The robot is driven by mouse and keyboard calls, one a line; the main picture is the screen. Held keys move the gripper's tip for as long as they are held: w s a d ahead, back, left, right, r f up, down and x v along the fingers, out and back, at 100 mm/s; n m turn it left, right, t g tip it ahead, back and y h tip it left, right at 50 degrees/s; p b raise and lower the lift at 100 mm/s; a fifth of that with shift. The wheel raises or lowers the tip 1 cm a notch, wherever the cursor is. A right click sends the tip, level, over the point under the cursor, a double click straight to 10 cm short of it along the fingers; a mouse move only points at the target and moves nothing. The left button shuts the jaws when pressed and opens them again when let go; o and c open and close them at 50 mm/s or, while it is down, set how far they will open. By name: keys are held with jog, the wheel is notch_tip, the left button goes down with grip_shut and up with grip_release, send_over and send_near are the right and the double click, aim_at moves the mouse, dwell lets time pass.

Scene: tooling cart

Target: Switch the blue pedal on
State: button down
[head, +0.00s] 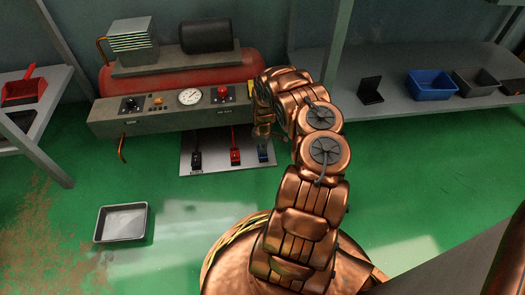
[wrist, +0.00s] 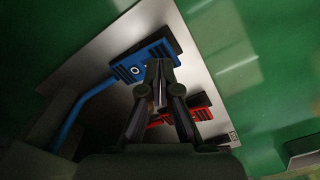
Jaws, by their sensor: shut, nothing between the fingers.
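The blue pedal (head: 263,153) is the rightmost of the pedals on a grey floor plate (head: 216,165) in the head view. My gripper (wrist: 158,68) is shut and empty. Its tips overlap the near edge of the blue pedal in that picture; I cannot tell whether they touch it. In the head view my gripper (head: 262,131) is above the plate, partly hidden by my arm.
A red pedal (head: 235,156) and a black pedal (head: 196,160) stand left of the blue one; the red pedal (wrist: 190,116) is partly behind my fingers in the wrist view. A control panel (head: 160,107) overhangs behind. A metal tray (head: 121,222) lies on the green floor.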

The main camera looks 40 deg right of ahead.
jog(key=shift+f+b, duration=0.6)
jog(key=shift+f, duration=0.65)
dwell(0.8)
jog(key=shift+r, duration=0.1)
jog(key=shift+r+p, duration=3.45)
jog(key=shift+p, duration=0.4)
